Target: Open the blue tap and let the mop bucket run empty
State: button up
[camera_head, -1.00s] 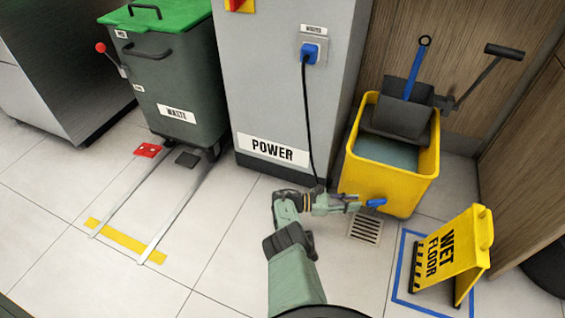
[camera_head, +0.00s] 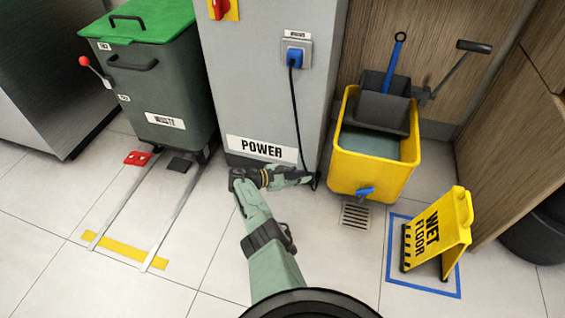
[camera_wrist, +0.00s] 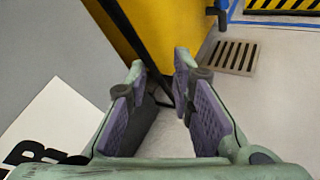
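The yellow mop bucket (camera_head: 372,174) stands against the wood panels, with grey-green water (camera_head: 378,143) inside. The blue tap (camera_head: 366,191) is low on its front, above the floor drain (camera_head: 355,214). No stream shows below it. In the wrist view the tap's blue part (camera_wrist: 206,3) is cut by the top edge, above its dark spout (camera_wrist: 218,20). My gripper (camera_head: 310,181) is low by the cabinet's right corner, left of the tap and apart from it. In the wrist view my gripper (camera_wrist: 159,66) is open. A black cord runs in line with the gap; I cannot tell whether it lies between the fingers.
The black cord (camera_head: 295,110) hangs from a blue plug (camera_head: 294,56) on the grey POWER cabinet (camera_head: 250,90). A yellow wet-floor sign (camera_head: 438,232) stands right of the drain. A green-lidded waste bin (camera_head: 158,95) stands left. The front floor is clear.

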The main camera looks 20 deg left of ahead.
jog(key=a+r+t+y+p, duration=0.1)
jog(key=a+r+y, duration=0.1)
jog(key=a, duration=0.5)
jog(key=shift+w+r+y, duration=0.3)
jog(key=shift+w+r, duration=0.15)
jog(key=shift+r, duration=0.1)
